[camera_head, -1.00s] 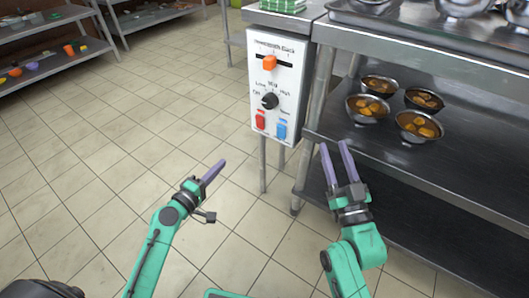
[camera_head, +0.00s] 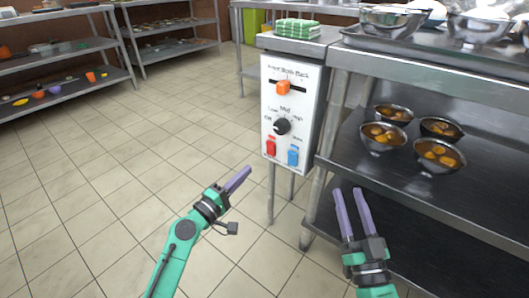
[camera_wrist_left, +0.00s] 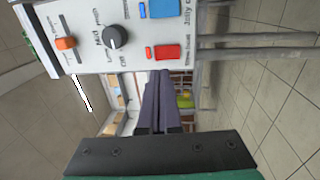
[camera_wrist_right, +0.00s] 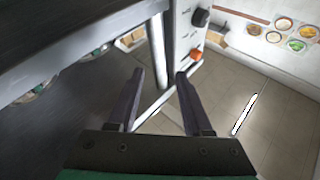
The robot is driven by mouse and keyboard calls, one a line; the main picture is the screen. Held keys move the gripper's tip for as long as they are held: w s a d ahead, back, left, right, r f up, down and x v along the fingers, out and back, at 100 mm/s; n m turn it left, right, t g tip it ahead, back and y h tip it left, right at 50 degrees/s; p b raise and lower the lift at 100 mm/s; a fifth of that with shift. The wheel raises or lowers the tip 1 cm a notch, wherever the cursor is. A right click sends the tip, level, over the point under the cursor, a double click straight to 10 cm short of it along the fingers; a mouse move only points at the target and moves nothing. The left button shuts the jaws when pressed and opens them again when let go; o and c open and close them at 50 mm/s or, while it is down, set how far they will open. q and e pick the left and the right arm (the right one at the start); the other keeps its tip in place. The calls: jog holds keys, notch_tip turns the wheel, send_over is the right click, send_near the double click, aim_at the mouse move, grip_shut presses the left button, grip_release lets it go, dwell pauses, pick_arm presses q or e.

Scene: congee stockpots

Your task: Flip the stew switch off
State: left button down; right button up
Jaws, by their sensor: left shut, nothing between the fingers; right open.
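A white control panel (camera_head: 289,112) hangs on the end of the metal counter. It carries an orange slider (camera_head: 283,87), a black knob (camera_head: 282,126), a red switch (camera_head: 271,146) and a blue switch (camera_head: 293,156). The left wrist view also shows the red switch (camera_wrist_left: 166,51) and blue switch (camera_wrist_left: 163,9); their labels are too small to read surely. My left gripper (camera_head: 246,172) is shut and empty, below and left of the panel, apart from it. My right gripper (camera_head: 349,190) is open and empty, below and right of the panel, beside the shelf.
Several bowls of food (camera_head: 437,155) stand on the shelf (camera_head: 470,190) under the counter. A folded green cloth (camera_head: 298,28) lies on the counter top. Storage racks (camera_head: 70,45) stand at the back left. The tiled floor (camera_head: 130,160) left of the panel is clear.

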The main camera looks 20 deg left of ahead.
aim_at(271, 147)
pick_arm(q)
jog(key=b+x, duration=0.1)
jog(key=x, duration=0.8)
jog(key=shift+w+d, duration=0.15)
jog(key=shift+w, duration=0.25)
pick_arm(e)
notch_tip(271, 147, up, 9)
jog(key=d+t+y, duration=0.1)
jog(key=t, duration=0.1)
jog(key=shift+n+t, duration=0.4)
jog(key=shift+s+d+f, duration=0.1)
